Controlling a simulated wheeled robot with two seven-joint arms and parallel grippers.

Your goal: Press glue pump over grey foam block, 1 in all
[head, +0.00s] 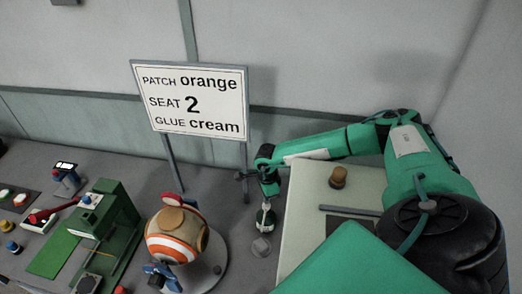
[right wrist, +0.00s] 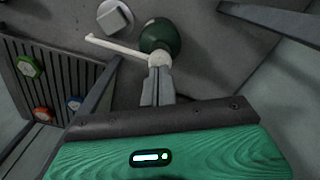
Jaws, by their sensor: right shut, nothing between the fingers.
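The glue pump is a dark green bottle (right wrist: 160,35) with a cream head and a long thin spout; it also shows in the head view (head: 265,217). The grey foam block (right wrist: 115,17) lies beside the bottle, near the spout, and shows in the head view (head: 261,247). My right gripper (right wrist: 157,68) is shut and empty, its fingertips at the pump head; I cannot tell whether they touch it. In the head view my right gripper (head: 268,197) is right above the bottle. My left gripper is not in view.
A sign (head: 193,100) reads patch orange, seat 2, glue cream. An orange and white ball (head: 177,237) sits on a round stand left of the pump. A green press (head: 105,220) stands further left. A pale board (head: 300,225) is right of the pump.

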